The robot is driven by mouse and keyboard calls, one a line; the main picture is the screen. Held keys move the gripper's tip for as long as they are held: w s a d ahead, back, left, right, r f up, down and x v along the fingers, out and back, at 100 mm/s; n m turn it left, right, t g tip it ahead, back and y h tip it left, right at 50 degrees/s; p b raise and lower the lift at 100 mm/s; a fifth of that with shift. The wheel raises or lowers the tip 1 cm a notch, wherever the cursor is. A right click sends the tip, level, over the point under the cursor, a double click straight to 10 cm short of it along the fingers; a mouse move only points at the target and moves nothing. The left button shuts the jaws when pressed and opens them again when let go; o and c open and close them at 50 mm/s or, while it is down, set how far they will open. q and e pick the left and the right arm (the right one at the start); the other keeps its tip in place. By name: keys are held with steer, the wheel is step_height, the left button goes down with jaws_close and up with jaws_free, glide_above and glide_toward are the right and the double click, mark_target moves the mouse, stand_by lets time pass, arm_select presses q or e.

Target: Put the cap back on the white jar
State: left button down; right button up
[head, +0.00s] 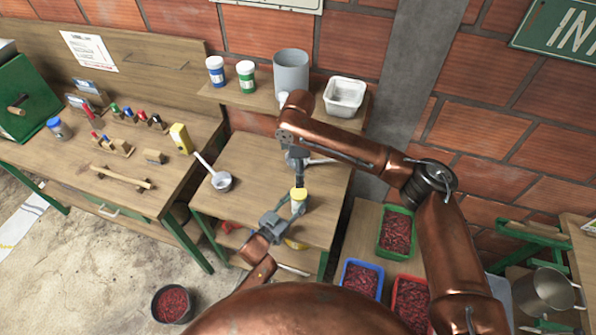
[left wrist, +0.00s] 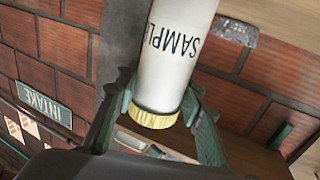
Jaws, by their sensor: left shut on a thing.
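The white jar (head: 297,207) stands roughly upright over the small wooden table, with the yellow cap (head: 298,193) at its top. My left gripper (head: 284,214) is shut around the jar from the left. In the left wrist view, the jar (left wrist: 178,55), lettered SAMPLE, sits between both fingers (left wrist: 158,112), and the yellow cap (left wrist: 152,118) is at its end. I cannot tell whether the cap is fully seated or whether the jar touches the table. My right gripper (head: 298,170) points down just above the cap; its fingers are too small and overlapped to read.
A ladle (head: 221,181) lies left of the jar on the table (head: 255,155). Crates of red cherries (head: 395,232) stand at right.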

arm_select(q)
steer(key=c, duration=1.2)
jaws_free()
steer(key=v, duration=1.2)
